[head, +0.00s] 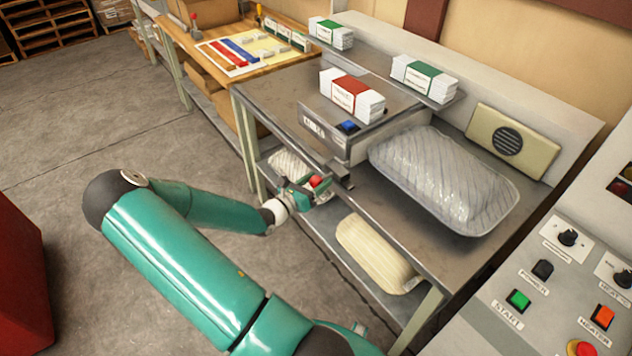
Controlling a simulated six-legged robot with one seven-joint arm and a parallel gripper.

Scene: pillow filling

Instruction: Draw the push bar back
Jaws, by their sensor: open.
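My teal gripper (306,190) is at the front edge of the steel bench, with its jaws open around or beside a red knob (316,181). I cannot tell whether the jaws touch it. The knob sits by a dark metal bar (341,174) in front of the grey filling unit (345,128), which looks like the push bar. The gripper partly hides the knob and its link to the bar. A clear, striped pillow bag (440,178) lies plump on the bench, to the right of the unit.
Banded white stacks stand on the unit (352,97) and on the back shelf (424,78). A control panel (560,270) with buttons is at the right. A cream pillow (375,252) lies on the lower shelf.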

